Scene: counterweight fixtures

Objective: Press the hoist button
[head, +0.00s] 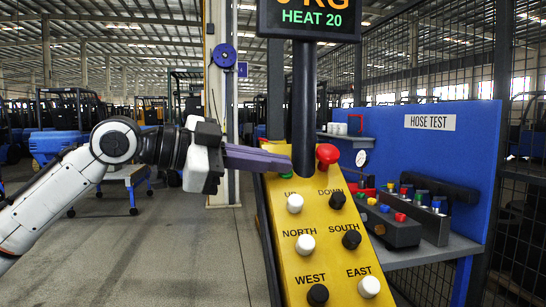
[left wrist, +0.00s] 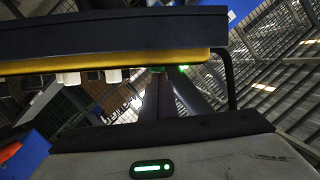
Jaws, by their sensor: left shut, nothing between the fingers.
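A yellow pendant panel (head: 322,255) stands tilted right of centre in the head view. It bears black and white buttons labelled UP, DOWN, NORTH, SOUTH, WEST and EAST. The white UP button (head: 295,203) and black DOWN button (head: 337,199) are the upper pair. A red mushroom button (head: 327,154) sits at the top. My left gripper (head: 288,163) is shut and empty, its fingertips at the panel's top left, above the UP label. Contact cannot be told. The fingers hide part of the panel there; a bit of green shows beside them. The left wrist view shows the panel edge-on (left wrist: 110,63).
A blue HOSE TEST board (head: 440,150) and a bench with a coloured-button box (head: 390,227) stand at the right. Open floor (head: 170,260) lies at the left.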

